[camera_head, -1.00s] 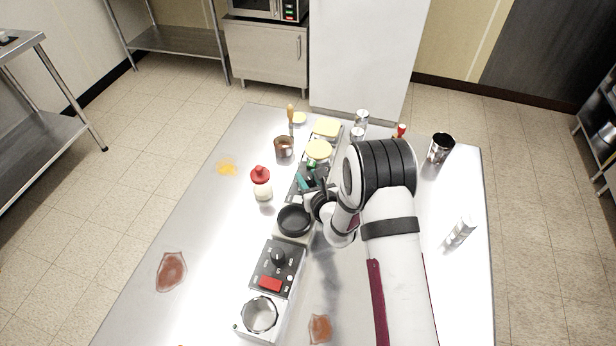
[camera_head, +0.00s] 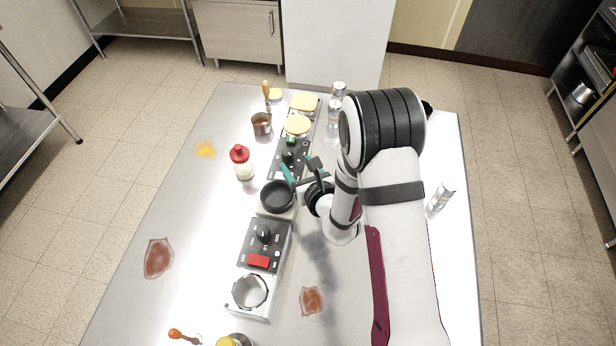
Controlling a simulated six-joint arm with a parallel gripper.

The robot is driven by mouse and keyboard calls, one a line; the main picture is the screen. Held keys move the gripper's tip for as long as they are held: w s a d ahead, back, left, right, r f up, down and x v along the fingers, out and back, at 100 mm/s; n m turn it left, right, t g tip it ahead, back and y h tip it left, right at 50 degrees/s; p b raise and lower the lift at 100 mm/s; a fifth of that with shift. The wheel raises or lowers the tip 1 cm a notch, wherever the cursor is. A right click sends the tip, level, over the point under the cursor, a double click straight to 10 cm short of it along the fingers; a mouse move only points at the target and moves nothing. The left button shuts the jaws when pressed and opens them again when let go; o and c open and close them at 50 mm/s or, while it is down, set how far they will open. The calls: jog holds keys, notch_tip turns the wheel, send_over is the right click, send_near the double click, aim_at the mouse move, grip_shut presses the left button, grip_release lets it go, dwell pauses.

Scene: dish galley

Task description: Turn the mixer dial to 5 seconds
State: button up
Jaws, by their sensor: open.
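Two dark control panels with dials stand in a row on the steel table. The near panel (camera_head: 254,256) has a black dial (camera_head: 264,236) with small white marks and a red switch (camera_head: 258,261). The far panel (camera_head: 280,167) also has a dark knob (camera_head: 289,155) and a green part (camera_head: 291,140). I cannot tell from the labels which is the mixer. My gripper (camera_head: 303,174), with teal finger pads, is open and empty beside the far panel, beyond the black pan. My arm comes in from the right. The dial pointers are too small to read.
The black pan (camera_head: 277,195) sits between the panels, and a metal ring (camera_head: 249,291) is at the near end. A red-capped bottle (camera_head: 242,164) and copper-coloured cup (camera_head: 261,125) stand left. Yellow-topped containers (camera_head: 297,125) stand behind.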

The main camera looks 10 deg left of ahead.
aim_at(289, 155)
jog(key=v, duration=0.8)
jog(key=shift+d+r, duration=0.1)
jog(key=shift+n+g+y, duration=0.3)
jog(key=shift+n+g, duration=0.1)
jog(key=x, duration=1.5)
jog(key=shift+w+d, duration=0.1)
jog(key=shift+w, duration=0.5)
jog(key=shift+c, duration=0.3)
grip_shut()
